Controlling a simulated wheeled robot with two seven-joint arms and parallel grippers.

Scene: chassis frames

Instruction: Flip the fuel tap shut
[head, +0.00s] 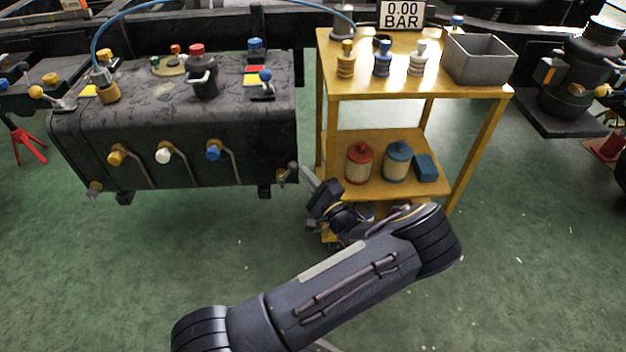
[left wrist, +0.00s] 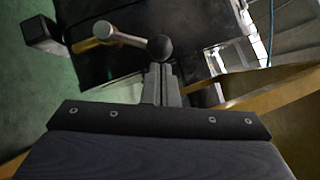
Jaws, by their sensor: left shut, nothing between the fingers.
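The fuel tap (head: 284,175) sits low on the right end of the black tank (head: 170,110). In the left wrist view its brass body (left wrist: 88,45) carries a pale lever (left wrist: 125,38) with a dark ball knob (left wrist: 160,48). My left gripper (head: 306,173) is at the tank's right end, beside this tap. In the left wrist view its fingers (left wrist: 160,70) are together and empty, tips right at the ball knob. I cannot tell whether they touch it. My right gripper is not in view.
Levers with yellow (head: 117,155), white (head: 163,156) and blue (head: 213,153) knobs line the tank's front. A yellow cart (head: 420,92) with bottles and a grey bin (head: 479,60) stands close right of my gripper. The green floor in front is clear.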

